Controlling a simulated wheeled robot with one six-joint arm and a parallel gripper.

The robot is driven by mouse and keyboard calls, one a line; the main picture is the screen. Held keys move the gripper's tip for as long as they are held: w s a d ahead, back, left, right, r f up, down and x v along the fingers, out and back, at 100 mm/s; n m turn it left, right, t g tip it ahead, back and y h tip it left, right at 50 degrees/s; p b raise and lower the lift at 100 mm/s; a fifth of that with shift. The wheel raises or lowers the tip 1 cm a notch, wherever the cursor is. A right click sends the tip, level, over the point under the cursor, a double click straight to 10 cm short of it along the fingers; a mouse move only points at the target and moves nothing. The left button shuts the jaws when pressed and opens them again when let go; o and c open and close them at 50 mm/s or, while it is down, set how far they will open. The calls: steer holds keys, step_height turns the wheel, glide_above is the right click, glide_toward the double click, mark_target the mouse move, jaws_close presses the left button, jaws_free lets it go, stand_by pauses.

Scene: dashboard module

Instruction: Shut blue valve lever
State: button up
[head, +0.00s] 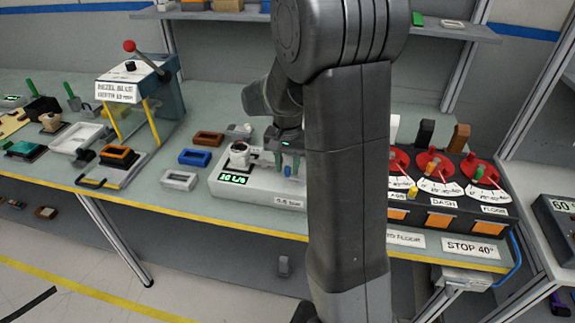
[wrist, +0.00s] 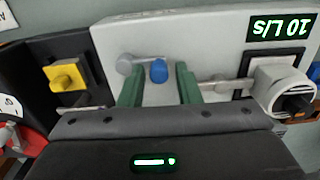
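The blue valve lever has a round blue knob (wrist: 158,71) on a short grey arm, fixed to a pale grey box (wrist: 215,45). In the wrist view the grey pivot (wrist: 126,64) lies left of the knob. My gripper (wrist: 159,68) has green fingers spread apart, one on each side of the knob, with a gap on both sides. In the head view my gripper (head: 287,162) points down over the box, and a little blue of the lever (head: 288,171) shows between the fingers. The box's display (head: 234,179) reads 10 L/s.
A white round fitting (wrist: 278,83) stands on the box near the display. Right of the box is a black panel with red dials (head: 434,163) and a yellow knob (wrist: 66,77). Small blue (head: 194,157) and brown frames lie left of the box. My arm hides part of the bench.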

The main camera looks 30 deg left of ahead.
mark_target(288, 168)
steer(key=shift+o, duration=0.5)
step_height(288, 168, up, 14)
steer(key=shift+b, duration=0.3)
steer(key=shift+f, duration=0.15)
step_height(288, 168, down, 14)
steer(key=shift+r+p, duration=0.1)
steer(key=shift+p, duration=0.2)
stand_by(0.4)
steer(key=shift+r, duration=0.1)
